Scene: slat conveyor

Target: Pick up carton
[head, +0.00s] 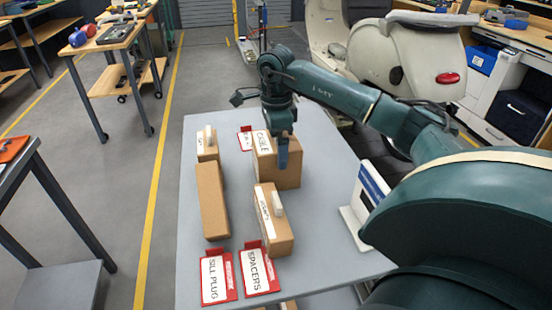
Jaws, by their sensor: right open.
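Several brown cartons stand on a grey table (330,262). The large one at the back (289,177) has a white label on top, partly readable as "CABLE". A carton in front of it (280,243) has a white strip and a raised white piece on top. A long plain carton (212,202) lies at the left, with a small carton (207,155) behind it. My right gripper (282,163) points down at the large back carton and covers part of it. It is open; I cannot tell whether it touches the carton. My left gripper is not in view.
Red-edged cards reading "SILL PLUG" (216,278) and "SPACERS" (258,270) lie at the front edge, and another (245,139) at the back. A white and blue stand (368,195) is at the right, close under my right arm. A scooter (420,62) stands behind.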

